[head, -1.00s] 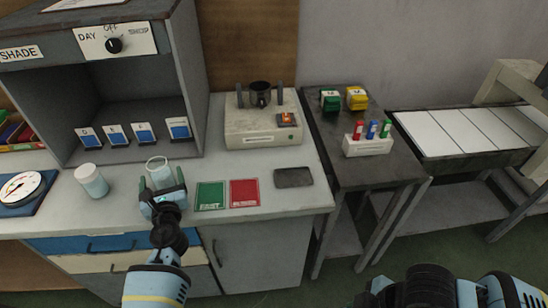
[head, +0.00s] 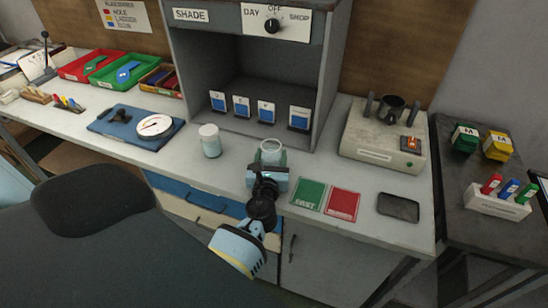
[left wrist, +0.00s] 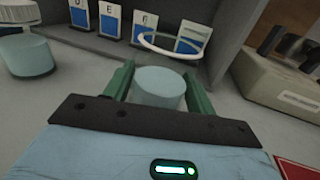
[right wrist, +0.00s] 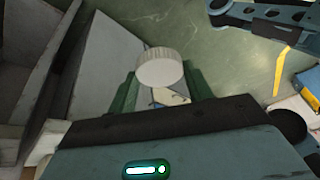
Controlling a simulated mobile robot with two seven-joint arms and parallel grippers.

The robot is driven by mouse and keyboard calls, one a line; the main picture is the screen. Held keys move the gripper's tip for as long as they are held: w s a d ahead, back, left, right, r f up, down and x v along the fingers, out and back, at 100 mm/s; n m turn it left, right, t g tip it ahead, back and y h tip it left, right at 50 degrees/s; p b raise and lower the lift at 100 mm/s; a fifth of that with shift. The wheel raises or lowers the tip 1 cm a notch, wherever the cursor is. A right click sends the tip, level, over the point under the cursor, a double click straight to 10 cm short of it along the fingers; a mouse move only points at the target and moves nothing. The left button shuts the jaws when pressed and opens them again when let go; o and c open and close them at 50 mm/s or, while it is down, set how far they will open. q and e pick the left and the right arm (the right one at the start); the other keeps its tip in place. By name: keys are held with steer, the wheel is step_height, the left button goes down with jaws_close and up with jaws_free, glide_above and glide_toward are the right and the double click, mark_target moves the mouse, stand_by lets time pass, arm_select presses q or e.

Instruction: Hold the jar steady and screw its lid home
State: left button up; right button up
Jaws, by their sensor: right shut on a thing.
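The open glass jar (head: 271,150) stands on the bench with pale blue contents, its clear rim showing in the left wrist view (left wrist: 170,52). My left gripper (head: 268,175) is at the jar, with green fingers on both sides of it, and appears closed on it. The lid (right wrist: 160,68) is a white ribbed disc held between the fingers of my right gripper (right wrist: 157,88), away from the jar with floor below. My right gripper is out of the head view.
A second, white-topped jar (head: 209,141) stands left of the held jar. Green (head: 309,194) and red (head: 342,204) cards and a dark pad (head: 398,207) lie to the right. The shade cabinet (head: 326,100) is behind; a blue dial board (head: 120,131) lies left. A dark chair (head: 95,200) stands in front.

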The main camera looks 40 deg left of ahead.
mark_target(270, 152)
arm_select(q)
steer(key=c, duration=0.5)
steer(key=shift+r, duration=0.15)
steer(key=shift+c, duration=0.2)
arm_select(e)
steer(key=shift+r, duration=0.1)
